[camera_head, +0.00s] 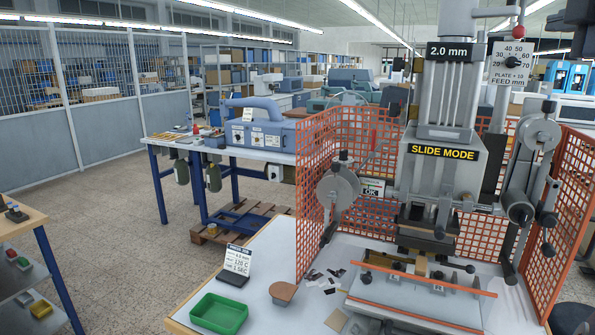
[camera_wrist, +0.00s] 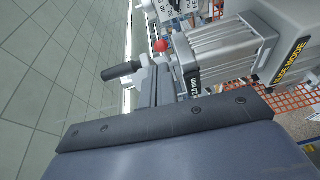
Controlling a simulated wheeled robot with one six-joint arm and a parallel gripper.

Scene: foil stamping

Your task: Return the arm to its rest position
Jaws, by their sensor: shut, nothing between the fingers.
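My gripper (camera_wrist: 157,80) shows in the wrist view beyond a dark bolted bar and a blue-grey body at the bottom of the picture. It is shut and empty. The wrist view is tilted and looks past the upper part of the stamping press (camera_wrist: 225,55), with its yellow SLIDE MODE label at the right. In the head view the press (camera_head: 440,125) stands at the right. I cannot make out my gripper in the head view. Dark parts at the upper right edge there are cut off, and I cannot tell what they are.
An orange mesh guard (camera_head: 340,160) surrounds the press. On the white table (camera_head: 262,245) are a green tray (camera_head: 219,313), a sign card (camera_head: 237,262) and a brown-topped piece (camera_head: 284,292). A workbench (camera_head: 270,154) carries a blue-grey machine (camera_head: 262,128) behind. The floor (camera_head: 120,225) at the left is mostly open.

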